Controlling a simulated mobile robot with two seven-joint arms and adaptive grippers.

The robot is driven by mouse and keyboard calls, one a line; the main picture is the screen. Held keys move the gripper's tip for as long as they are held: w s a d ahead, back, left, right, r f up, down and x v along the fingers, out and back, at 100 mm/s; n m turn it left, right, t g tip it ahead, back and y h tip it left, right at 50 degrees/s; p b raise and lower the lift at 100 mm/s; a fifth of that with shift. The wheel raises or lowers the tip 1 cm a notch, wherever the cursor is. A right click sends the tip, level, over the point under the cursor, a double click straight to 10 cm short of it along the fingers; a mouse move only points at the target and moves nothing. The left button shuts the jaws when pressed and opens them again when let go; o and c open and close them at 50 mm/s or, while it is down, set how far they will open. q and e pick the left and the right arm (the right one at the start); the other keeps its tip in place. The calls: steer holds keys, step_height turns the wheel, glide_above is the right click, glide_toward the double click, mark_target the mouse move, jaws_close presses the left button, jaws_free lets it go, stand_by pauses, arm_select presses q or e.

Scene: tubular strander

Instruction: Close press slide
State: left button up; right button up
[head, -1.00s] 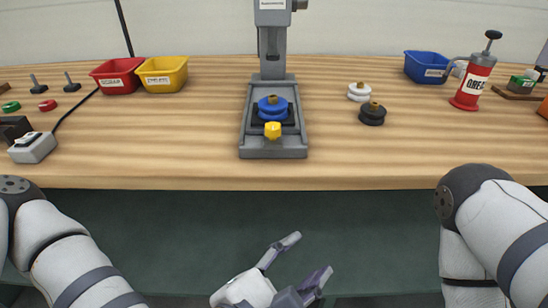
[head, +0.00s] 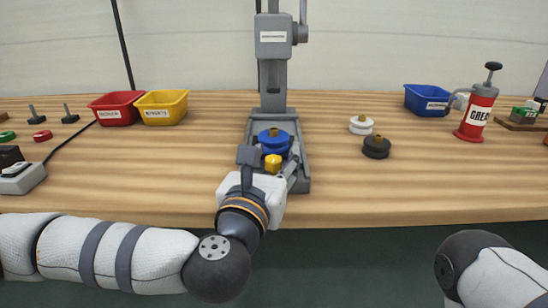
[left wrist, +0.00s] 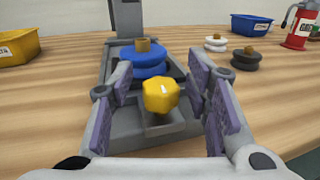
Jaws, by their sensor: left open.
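The grey press (head: 273,75) stands at the middle of the bench. Its slide carries a blue spool (head: 277,141) with a brass top and has a yellow knob (head: 273,162) at the front. My left gripper (head: 268,160) is open at the front of the press base. In the left wrist view the fingers stand on either side of the yellow knob (left wrist: 161,97), with gaps showing between knob and pads. The blue spool (left wrist: 148,62) is just behind the knob. My right gripper is out of view; only part of my right arm shows at the lower right.
A red bin (head: 117,108) and a yellow bin (head: 162,107) stand back left. A white spool (head: 361,125) and a black spool (head: 376,147) stand right of the press. A blue bin (head: 428,100) and a red grease can (head: 477,112) are further right. The front right bench is clear.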

mark_target(274, 147)
arm_select(q)
steer(key=shift+c, duration=0.3)
jaws_close()
steer(key=w+b, duration=0.1)
steer(key=w, duration=0.2)
steer(key=shift+w+f, duration=0.1)
steer(key=shift+f, duration=0.1)
steer(key=shift+w+r, duration=0.15)
steer(key=shift+w, duration=0.2)
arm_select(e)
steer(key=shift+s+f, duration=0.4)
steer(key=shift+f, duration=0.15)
arm_select(q)
steer(key=shift+o, duration=0.3)
jaws_free()
